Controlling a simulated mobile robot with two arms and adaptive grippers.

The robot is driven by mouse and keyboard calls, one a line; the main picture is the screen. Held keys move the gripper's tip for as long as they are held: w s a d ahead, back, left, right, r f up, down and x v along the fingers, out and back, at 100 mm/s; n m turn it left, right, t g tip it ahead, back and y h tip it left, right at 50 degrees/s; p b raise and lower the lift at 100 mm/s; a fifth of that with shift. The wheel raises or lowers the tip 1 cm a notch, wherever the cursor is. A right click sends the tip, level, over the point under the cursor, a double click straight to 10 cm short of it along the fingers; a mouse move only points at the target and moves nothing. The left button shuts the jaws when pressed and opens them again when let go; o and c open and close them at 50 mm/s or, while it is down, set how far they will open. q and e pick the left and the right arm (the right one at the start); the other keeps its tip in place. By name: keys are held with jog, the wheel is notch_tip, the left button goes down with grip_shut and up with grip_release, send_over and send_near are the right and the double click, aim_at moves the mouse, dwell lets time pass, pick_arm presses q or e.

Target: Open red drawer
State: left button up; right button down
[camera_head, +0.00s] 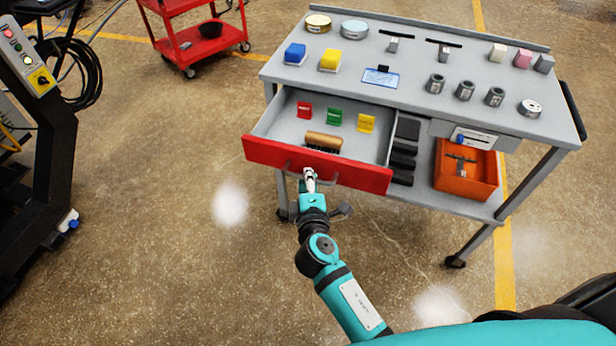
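The red drawer (355,178) of the grey workbench is pulled out. Its grey inside shows a red packet (304,110), a green packet (335,117), a yellow packet (366,123) and a wooden brush (324,142). A thin metal handle (290,168) runs along the middle of the red front. My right gripper (310,174) is at this handle, in front of the drawer. Its fingers are small and overlap the handle, so I cannot tell whether they are closed around it. My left gripper is not in view.
The workbench top (420,105) holds tins, blocks and several grey cylinders. An orange bin (466,170) sits on the shelf right of the drawer. A red cart (195,40) stands behind at left, a dark machine (40,130) at far left. Floor before the drawer is clear.

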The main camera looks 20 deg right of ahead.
jog(key=c, duration=1.4)
grip_release()
jog(key=shift+s, duration=0.1)
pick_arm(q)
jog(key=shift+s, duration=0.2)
pick_arm(e)
jog(key=v, duration=1.2)
jog(key=shift+r, duration=0.1)
jog(key=s+f+m+g+y+p, duration=0.15)
jog(key=s+f+g, duration=0.3)
jog(key=f, duration=1.05)
jog(key=s+f+m+g+y+p, duration=0.15)
jog(key=s+f+g, duration=0.35)
jog(key=f, duration=1)
pick_arm(q)
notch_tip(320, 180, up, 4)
jog(key=shift+p, duration=0.5)
pick_arm(e)
jog(key=s+d+f+m+g, duration=0.1)
jog(key=s+d+f+m, duration=0.2)
jog(key=s, duration=0.5)
jog(key=s+d+f+m+g, duration=0.2)
jog(key=s+d+f+m, duration=0.1)
jog(key=s+d+f, duration=0.2)
jog(key=s+d+f+m+g, duration=0.2)
jog(key=s+f, duration=0.5)
jog(key=s, duration=0.4)
jog(key=shift+s+d+f+m, duration=0.1)
jog(key=shift+d+f+m, duration=0.1)
jog(key=shift+d+m, duration=0.75)
